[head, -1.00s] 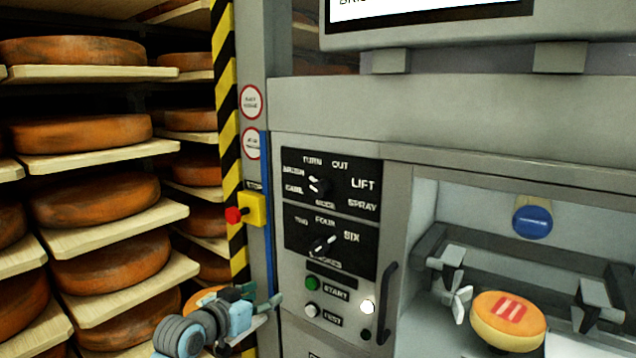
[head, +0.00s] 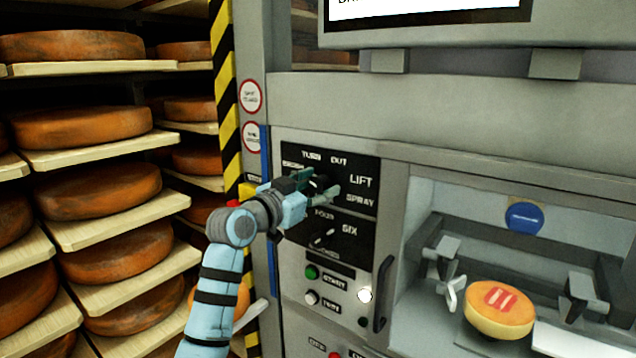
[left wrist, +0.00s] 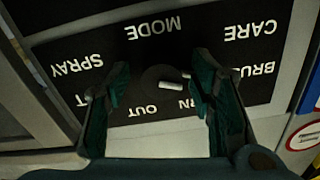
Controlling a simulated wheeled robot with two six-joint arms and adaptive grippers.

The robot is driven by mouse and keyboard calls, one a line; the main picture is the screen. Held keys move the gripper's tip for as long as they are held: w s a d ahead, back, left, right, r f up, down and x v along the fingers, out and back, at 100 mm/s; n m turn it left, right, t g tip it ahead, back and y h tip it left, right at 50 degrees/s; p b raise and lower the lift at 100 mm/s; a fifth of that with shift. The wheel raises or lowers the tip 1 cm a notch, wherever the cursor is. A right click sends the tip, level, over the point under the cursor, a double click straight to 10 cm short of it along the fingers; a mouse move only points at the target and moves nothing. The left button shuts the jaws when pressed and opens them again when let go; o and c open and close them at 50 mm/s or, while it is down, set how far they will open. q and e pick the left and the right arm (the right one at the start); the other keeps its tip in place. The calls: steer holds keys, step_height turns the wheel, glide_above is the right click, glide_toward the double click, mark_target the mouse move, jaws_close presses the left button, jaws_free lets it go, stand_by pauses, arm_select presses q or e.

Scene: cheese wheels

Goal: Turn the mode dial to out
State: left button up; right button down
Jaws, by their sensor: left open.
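The mode dial (head: 317,182) is a dark knob with a white mark on the upper black panel (head: 362,168), partly hidden in the head view by my left gripper (head: 326,184). In the left wrist view the panel is upside down. There the dial (left wrist: 162,80) sits between the two green fingers of my left gripper (left wrist: 160,82), which are apart, with a gap visible on each side. Its white mark points toward the side of TURN and BRUSH. The OUT label (left wrist: 152,110) is near the dial, and OUT also shows above it in the head view (head: 339,160). My right gripper is not in view.
Below is a second dial (head: 324,237) with number labels, then a green start button (head: 311,272) and a vertical handle (head: 382,292). A yellow emergency stop box (head: 247,190) is left of the panel. A cheese wheel (head: 499,308) sits in the bay at right; shelves of cheese are at left.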

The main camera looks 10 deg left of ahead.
arm_select(q)
steer(key=shift+w+a, duration=0.1)
steer(key=shift+w, duration=0.05)
steer(key=c, duration=1.1)
steer(key=shift+c, duration=0.2)
